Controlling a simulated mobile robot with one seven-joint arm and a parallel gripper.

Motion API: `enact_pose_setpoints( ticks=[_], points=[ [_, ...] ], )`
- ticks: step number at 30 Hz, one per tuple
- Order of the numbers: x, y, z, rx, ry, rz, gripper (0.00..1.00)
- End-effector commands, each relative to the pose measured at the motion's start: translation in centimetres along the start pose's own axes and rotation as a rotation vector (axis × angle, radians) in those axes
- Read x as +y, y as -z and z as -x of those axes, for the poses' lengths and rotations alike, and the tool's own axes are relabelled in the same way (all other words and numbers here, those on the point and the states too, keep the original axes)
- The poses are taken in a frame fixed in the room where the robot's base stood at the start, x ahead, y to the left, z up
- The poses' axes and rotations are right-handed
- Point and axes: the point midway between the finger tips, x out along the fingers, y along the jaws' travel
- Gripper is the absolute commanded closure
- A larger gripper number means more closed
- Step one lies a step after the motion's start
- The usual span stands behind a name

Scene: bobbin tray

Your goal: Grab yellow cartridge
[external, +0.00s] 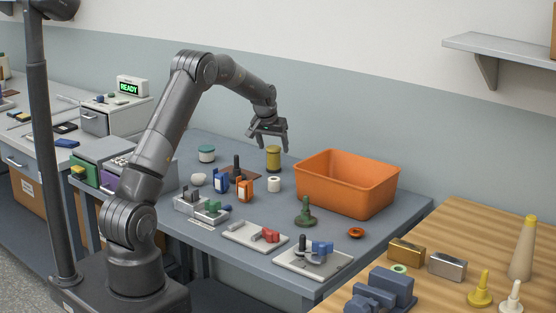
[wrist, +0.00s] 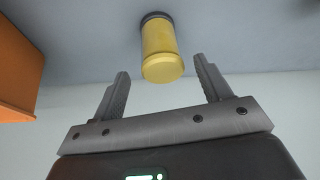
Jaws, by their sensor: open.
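The yellow cartridge (external: 273,158) is a cylinder standing upright on the blue-grey table in the external view, left of the orange bin. In the wrist view the yellow cartridge (wrist: 161,50) shows with a dark band at one end, beyond the fingertips and between their lines. My gripper (external: 270,147) is just above the cartridge in the external view. In the wrist view my gripper (wrist: 160,68) has its two fingers wide apart with nothing between them.
The orange bin (external: 345,183) stands right of the cartridge; it also shows in the wrist view (wrist: 18,70). A white spool (external: 274,184), orange block (external: 245,188) and teal-lidded jar (external: 206,154) stand nearby. Several small fixtures lie along the table's front. The wall is close behind.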

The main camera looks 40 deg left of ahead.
Motion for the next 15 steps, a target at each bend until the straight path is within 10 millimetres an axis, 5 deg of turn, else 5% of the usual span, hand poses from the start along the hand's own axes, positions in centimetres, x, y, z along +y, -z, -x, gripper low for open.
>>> enact_pose_setpoints(
  ticks=[15],
  points=[
    [-0.3, -0.3, -5.8, 0.000, 0.000, 0.000, 0.29]
  ],
)
